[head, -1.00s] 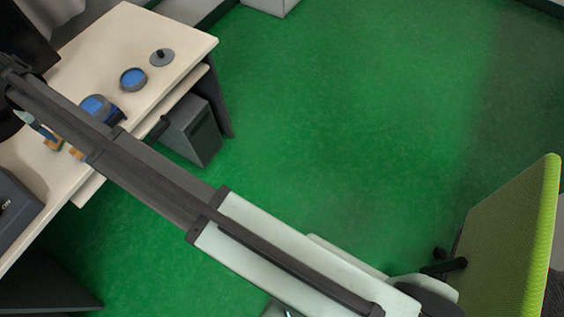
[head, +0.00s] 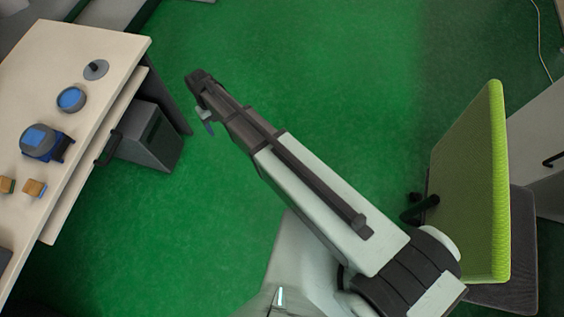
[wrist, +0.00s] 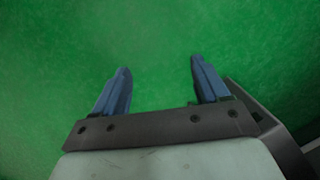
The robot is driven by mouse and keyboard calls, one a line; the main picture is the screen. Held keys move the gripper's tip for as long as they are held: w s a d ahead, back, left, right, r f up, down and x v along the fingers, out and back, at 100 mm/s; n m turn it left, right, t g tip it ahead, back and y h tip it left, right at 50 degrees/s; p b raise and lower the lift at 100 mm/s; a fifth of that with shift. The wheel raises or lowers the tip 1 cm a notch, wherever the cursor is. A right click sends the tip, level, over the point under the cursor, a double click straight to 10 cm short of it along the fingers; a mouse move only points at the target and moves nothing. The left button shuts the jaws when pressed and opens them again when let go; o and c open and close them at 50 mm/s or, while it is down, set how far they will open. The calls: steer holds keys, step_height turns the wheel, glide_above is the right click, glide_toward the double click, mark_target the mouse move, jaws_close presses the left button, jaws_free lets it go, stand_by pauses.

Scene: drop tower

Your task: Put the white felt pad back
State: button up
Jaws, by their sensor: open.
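I cannot make out a white felt pad in either view. My gripper (wrist: 159,68) is open and empty in the wrist view, with two blue fingers spread apart over green floor. In the head view, one blue finger of my gripper (head: 208,125) shows below the dark end of my arm, right of the desk and apart from it. On the desk stand a grey and blue round device (head: 42,142), a round grey dish with a blue inside (head: 71,99) and a grey disc with a small dark knob (head: 96,69).
The pale desk (head: 75,45) runs along the left. Two small wooden-looking blocks (head: 34,188) lie near its front. A dark grey cabinet (head: 150,137) stands under it. A green-backed chair (head: 468,185) is at the right. The green floor between is open.

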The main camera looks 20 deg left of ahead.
steer(key=d+f+m+g, duration=0.1)
steer(key=d+f+m, duration=0.35)
steer(key=d, duration=1.25)
steer(key=d+f+m+g, duration=0.1)
steer(key=d+f, duration=0.6)
steer(key=d, duration=0.9)
steer(key=s+d+f+m+g+y, duration=0.2)
steer(key=s+d+m, duration=0.3)
steer(key=s+d, duration=1.4)
steer(key=d+f+g, duration=0.1)
steer(key=d, duration=0.1)
steer(key=shift+d+f, duration=0.15)
steer(key=shift+d, duration=0.25)
